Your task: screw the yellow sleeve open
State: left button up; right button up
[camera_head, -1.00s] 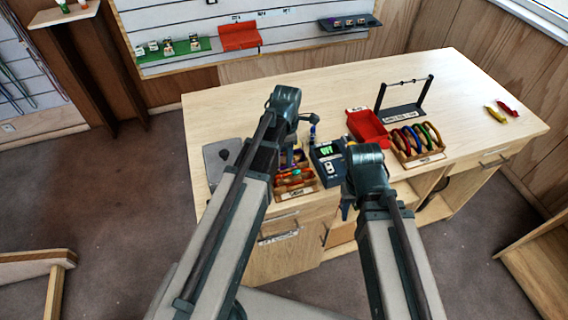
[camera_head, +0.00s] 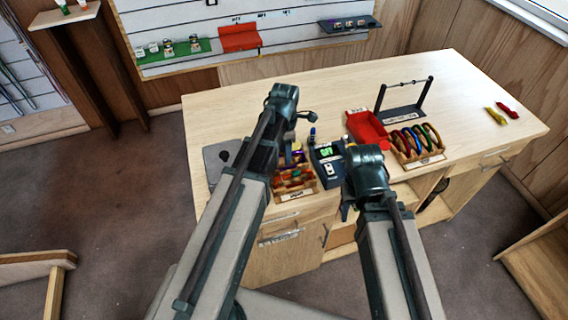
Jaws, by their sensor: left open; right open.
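I cannot make out the yellow sleeve for certain; it is too small or hidden behind my arms. A wooden rack (camera_head: 420,162) holds several coloured rings, apparently carabiners, on the right of the bench. A dark blue device (camera_head: 328,170) with a green lit display stands at the bench's front edge, between my arms. My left gripper (camera_head: 288,145) is open above the bench, left of the device, partly hidden by its own wrist. My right gripper (camera_head: 347,208) is open, low in front of the bench edge, right of the device, mostly hidden by its wrist.
A wooden box (camera_head: 296,193) of small coloured parts sits by my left arm. Yellow (camera_head: 496,116) and red (camera_head: 507,110) pieces lie far right. The bench's back is clear.

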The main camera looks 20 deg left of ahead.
pick_arm(q)
jog(key=shift+r, duration=0.15)
jog(key=shift+r+p, duration=1.25)
jog(key=shift+p, duration=0.15)
jog(key=shift+s+d, duration=0.4)
jog(key=shift+s, duration=0.25)
jog(key=shift+f, duration=0.15)
notch_tip(320, 180, down, 3)
jog(key=b, duration=0.3)
jog(key=shift+r, duration=0.2)
